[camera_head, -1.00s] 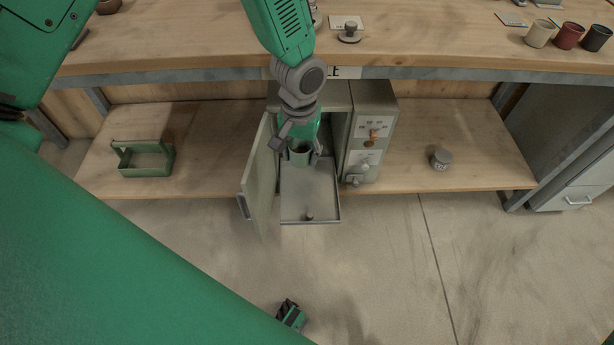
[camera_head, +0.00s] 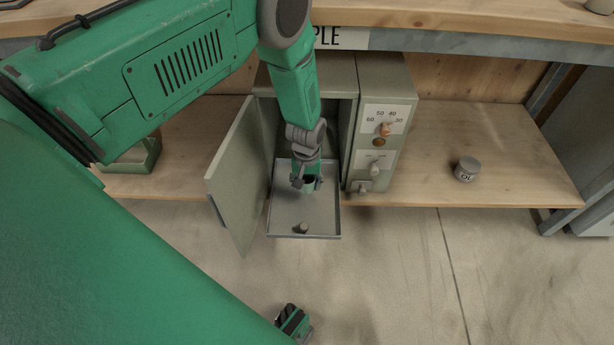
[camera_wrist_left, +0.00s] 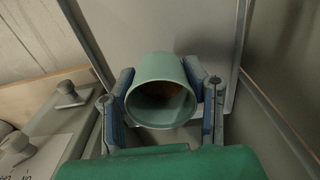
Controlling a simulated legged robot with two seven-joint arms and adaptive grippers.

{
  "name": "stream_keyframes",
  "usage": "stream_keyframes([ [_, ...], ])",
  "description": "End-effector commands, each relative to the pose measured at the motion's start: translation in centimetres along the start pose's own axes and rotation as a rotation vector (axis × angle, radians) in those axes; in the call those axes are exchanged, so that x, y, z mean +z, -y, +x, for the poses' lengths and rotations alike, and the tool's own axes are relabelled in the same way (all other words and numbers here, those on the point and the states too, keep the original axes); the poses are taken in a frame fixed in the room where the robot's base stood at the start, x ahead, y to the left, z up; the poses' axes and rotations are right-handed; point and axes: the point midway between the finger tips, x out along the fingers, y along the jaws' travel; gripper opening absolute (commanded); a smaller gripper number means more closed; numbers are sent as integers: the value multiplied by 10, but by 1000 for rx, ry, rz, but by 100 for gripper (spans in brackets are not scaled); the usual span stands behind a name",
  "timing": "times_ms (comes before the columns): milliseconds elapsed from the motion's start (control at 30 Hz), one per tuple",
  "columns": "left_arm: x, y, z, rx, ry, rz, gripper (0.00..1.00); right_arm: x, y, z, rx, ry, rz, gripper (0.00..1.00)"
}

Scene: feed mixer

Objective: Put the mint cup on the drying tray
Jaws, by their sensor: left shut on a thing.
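The mint cup (camera_wrist_left: 162,88) is between the two fingers of my left gripper in the left wrist view, its open mouth toward the camera and dark inside. In the head view my left gripper (camera_head: 306,183) hangs over the back part of the grey drying tray (camera_head: 285,211), shut on the cup (camera_head: 309,181). The tray sticks out of the open cabinet and has a low rim. I cannot tell if the cup touches the tray. A small round knob (camera_head: 301,228) stands near the tray's front edge.
The cabinet door (camera_head: 238,175) stands open left of the tray. The control panel (camera_head: 380,145) with dials is on the right. A lidded jar (camera_head: 467,169) stands on the lower shelf at right, and a green carrier (camera_head: 135,160) is at left, partly hidden by my arm.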

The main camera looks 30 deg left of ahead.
Motion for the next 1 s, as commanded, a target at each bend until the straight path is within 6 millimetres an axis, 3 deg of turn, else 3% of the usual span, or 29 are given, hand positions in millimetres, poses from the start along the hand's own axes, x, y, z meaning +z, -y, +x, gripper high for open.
stream_keyframes([
  [33,0,1,15,0,2,-1,17,1,0,8,0,0,0,40],
  [400,0,3,60,2,3,-1,17,2,0,28,0,0,0,40],
  [800,0,2,66,2,2,-1,17,2,0,32,0,0,0,40],
  [833,0,2,65,2,3,-1,48,2,0,31,0,0,0,40],
  [867,0,2,65,2,3,-1,58,2,0,31,0,0,0,40],
  [1000,0,2,64,3,3,-1,62,2,0,30,0,0,0,40],
])
